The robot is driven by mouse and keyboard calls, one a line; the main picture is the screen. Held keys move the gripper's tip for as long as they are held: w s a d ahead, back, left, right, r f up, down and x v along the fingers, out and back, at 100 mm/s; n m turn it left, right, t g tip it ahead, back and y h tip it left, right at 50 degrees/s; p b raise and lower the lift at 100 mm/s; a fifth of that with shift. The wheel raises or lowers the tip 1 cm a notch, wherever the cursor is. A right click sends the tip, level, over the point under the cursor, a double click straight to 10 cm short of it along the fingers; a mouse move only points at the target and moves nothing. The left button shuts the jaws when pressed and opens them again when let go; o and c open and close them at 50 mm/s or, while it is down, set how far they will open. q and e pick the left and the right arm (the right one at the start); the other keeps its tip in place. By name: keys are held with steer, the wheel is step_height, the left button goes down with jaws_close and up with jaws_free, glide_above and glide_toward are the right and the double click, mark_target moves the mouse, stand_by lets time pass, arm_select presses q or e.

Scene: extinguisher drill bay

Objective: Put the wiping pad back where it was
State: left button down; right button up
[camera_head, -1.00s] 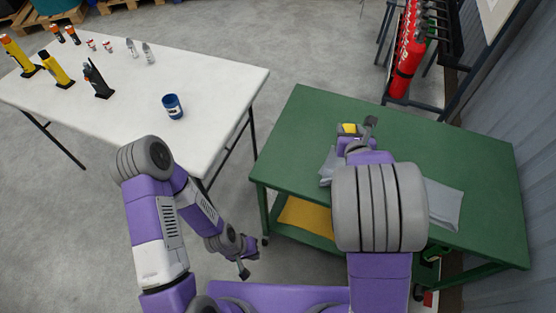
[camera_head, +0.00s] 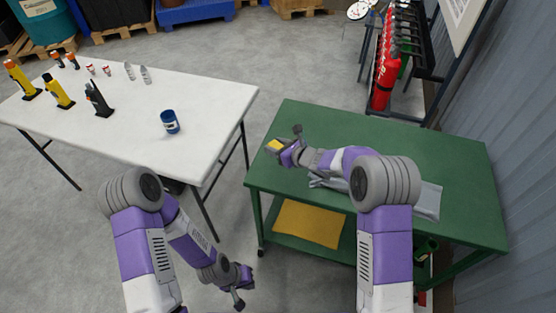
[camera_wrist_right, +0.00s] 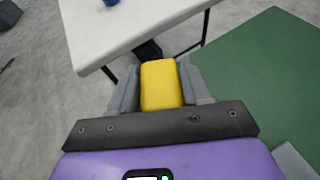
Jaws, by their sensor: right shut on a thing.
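The wiping pad (camera_wrist_right: 162,85) is a small yellow block. My right gripper (camera_wrist_right: 162,72) is shut on it, with a finger along each side. In the head view the pad (camera_head: 274,146) is held above the left back part of the green workbench (camera_head: 440,150), near its left edge. My left gripper (camera_head: 244,292) is low in front of the bench, between bench and white table. Its fingertips look apart, with nothing between them.
Grey cloths (camera_head: 428,200) lie on the bench, partly behind my right arm. A yellow cloth (camera_head: 308,223) lies on its lower shelf. The white table (camera_head: 205,100) holds a blue can (camera_head: 170,122) and several bottles. Red extinguishers (camera_head: 384,75) stand behind the bench.

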mark_target(277, 146)
steer(key=shift+w+r+n+y, duration=0.15)
steer(key=shift+w+r, duration=0.2)
steer(key=shift+w, duration=0.2)
steer(key=shift+w+r+n+y, duration=0.15)
steer(key=shift+w+r, duration=0.2)
steer(key=shift+w, duration=0.2)
steer(key=shift+g, duration=0.4)
steer(key=f+b, duration=0.1)
steer(key=f, duration=0.1)
steer(key=w+f, duration=0.1)
steer(key=f, duration=0.2)
steer(key=shift+w+d+b, duration=0.1)
steer(key=shift+d+b, duration=0.05)
steer(key=shift+b, duration=0.2)
step_height(277, 146, down, 4)
steer(key=shift+f+b, duration=0.1)
steer(key=shift+b, duration=0.45)
steer(key=o, duration=1.2)
